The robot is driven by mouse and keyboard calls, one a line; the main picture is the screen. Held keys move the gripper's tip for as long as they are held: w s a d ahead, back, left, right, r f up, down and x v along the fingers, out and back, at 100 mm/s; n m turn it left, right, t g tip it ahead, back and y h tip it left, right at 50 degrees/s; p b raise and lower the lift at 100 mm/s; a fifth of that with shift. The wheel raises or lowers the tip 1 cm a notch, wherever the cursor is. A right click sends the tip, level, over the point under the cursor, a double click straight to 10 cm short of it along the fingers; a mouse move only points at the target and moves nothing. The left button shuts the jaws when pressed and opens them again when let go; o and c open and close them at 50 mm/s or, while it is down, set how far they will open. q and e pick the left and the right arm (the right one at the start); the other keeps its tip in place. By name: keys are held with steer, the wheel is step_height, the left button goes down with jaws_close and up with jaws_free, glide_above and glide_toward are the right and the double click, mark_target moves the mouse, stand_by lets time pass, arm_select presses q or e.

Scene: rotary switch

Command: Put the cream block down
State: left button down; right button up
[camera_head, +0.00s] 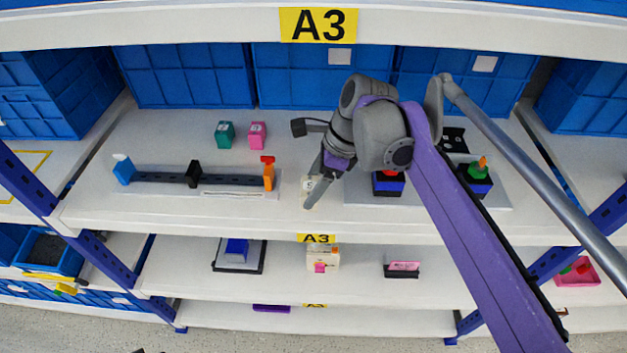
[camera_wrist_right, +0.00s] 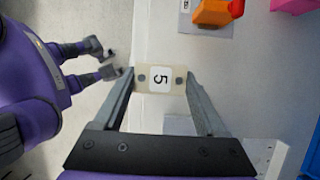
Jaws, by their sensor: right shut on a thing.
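The cream block (camera_wrist_right: 174,88) shows in the right wrist view with a white label marked 5 and a dark dot on each side. My right gripper (camera_wrist_right: 160,80) is shut on it, one finger at each end. In the head view the cream block (camera_head: 304,184) is partly hidden behind my right gripper (camera_head: 310,190), near the front edge of the white shelf (camera_head: 240,215). I cannot tell whether it touches the shelf. My left gripper (camera_wrist_right: 108,60) shows at the left of the right wrist view, fingers apart and empty.
A dark rail with a blue end (camera_head: 122,170), a black slider (camera_head: 193,174) and an orange end (camera_head: 268,176) lies left. A green block (camera_head: 225,134) and a pink block (camera_head: 257,135) stand behind. A grey plate with a red-topped switch box (camera_head: 388,184) lies right.

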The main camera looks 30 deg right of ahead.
mark_target(313, 184)
steer(key=w, duration=0.1)
steer(key=w+d, duration=0.1)
steer(key=shift+w+d, duration=0.25)
steer(key=shift+w, duration=0.05)
steer(key=f, duration=0.3)
steer(key=shift+w+d, duration=0.2)
steer(key=shift+w, duration=0.05)
steer(key=shift+f, duration=0.25)
steer(key=shift+f, duration=0.15)
steer(key=o, duration=1.3)
steer(key=v, duration=0.7)
steer(key=shift+r, duration=0.35)
steer(key=shift+s, duration=0.15)
